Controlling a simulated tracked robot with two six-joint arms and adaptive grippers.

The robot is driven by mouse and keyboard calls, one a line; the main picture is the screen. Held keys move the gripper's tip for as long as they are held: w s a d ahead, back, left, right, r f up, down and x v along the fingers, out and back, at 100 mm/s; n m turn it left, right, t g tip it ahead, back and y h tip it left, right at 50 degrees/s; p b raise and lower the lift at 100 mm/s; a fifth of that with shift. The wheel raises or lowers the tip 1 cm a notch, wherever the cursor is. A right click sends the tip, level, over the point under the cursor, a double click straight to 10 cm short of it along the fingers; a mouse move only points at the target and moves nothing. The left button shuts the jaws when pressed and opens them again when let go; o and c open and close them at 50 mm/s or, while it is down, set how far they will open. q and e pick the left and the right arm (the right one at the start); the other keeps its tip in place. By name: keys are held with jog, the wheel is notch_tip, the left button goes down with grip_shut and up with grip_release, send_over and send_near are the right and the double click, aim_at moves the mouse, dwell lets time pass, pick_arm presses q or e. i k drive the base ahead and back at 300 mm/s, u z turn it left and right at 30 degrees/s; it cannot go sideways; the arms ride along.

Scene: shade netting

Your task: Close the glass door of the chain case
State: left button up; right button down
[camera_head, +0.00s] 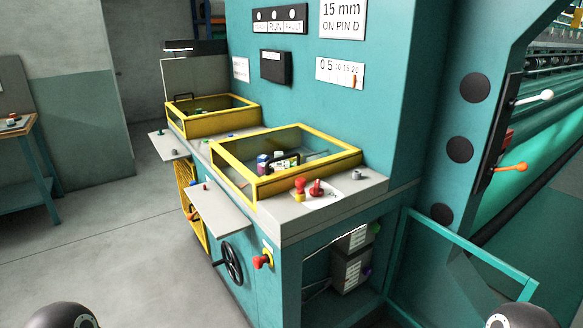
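Two yellow-framed glass cases stand on the grey worktop of the teal machine. The nearer case (262,190) has clear panes, a black handle and small coloured items visible inside or through it. The farther case (212,128) is alike, with a black handle at its left end. On the machine's left side below the worktop is a yellow-framed part (184,178), partly hidden by a grey shelf. I cannot tell which of these is the chain case, or whether its glass door is open. Neither gripper is in view; only dark rounded parts of my arms show at the bottom corners.
Two grey shelves (215,212) jut out on the left side. A black handwheel (231,264) and a red knob (259,262) stick out below. Red controls (300,187) sit at the worktop's front. A teal rail frame (470,248) stands right. The left floor is clear.

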aim_at(531, 285)
jog(key=u, duration=0.05)
jog(key=i, duration=0.95)
jog(key=u, duration=0.95)
jog(key=k, duration=1.95)
jog(key=z, duration=1.05)
